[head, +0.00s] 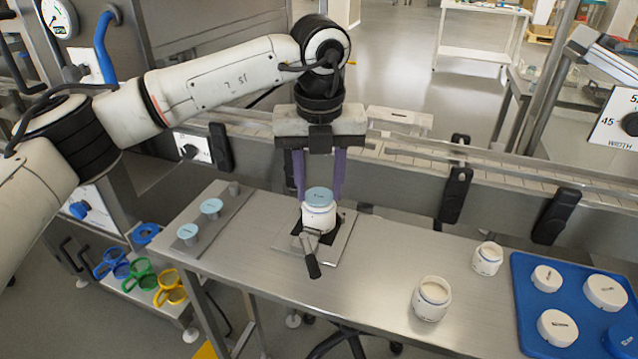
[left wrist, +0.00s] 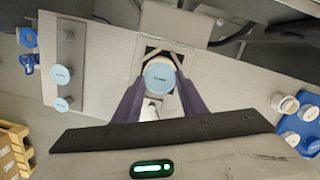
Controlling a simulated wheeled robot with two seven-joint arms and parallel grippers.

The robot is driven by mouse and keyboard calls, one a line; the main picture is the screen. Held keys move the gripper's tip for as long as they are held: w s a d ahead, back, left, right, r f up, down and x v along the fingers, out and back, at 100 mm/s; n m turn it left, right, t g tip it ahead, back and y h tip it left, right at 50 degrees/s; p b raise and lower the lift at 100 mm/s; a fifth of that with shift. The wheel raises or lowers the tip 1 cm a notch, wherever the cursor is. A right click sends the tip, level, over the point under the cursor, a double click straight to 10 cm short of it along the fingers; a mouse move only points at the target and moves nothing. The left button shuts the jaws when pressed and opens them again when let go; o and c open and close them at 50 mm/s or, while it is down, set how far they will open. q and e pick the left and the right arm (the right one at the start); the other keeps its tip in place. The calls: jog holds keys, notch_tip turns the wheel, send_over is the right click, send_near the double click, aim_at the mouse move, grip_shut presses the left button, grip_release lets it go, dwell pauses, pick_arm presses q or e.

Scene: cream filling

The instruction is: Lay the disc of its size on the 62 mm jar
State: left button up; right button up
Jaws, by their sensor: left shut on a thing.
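A white jar (head: 319,219) stands upright in a square fixture (head: 283,243) on the steel table. A light blue disc (head: 319,195) is at the jar's mouth, level and roughly centred; I cannot tell whether it rests on the rim or is a hair above it. My left gripper (head: 320,191) points straight down with its purple fingers shut on the two sides of this disc. In the left wrist view the disc (left wrist: 159,77) lies between the fingertips and hides most of the jar. My right gripper is not in view.
A grey rack (head: 229,211) at left holds two blue discs (head: 211,206) on posts, plus a bare post (head: 234,187). A toggle clamp (head: 311,258) stands before the jar. A conveyor runs behind.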

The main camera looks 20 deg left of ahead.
pick_arm(q)
jog(key=o, duration=1.1)
jog(key=shift+f, duration=0.25)
jog(key=r, duration=0.7)
jog(key=s+r, duration=0.1)
jog(key=r, duration=0.2)
jog(key=shift+s+d+r, duration=0.1)
jog(key=shift+d+r, duration=0.05)
jog(key=shift+d, duration=0.1)
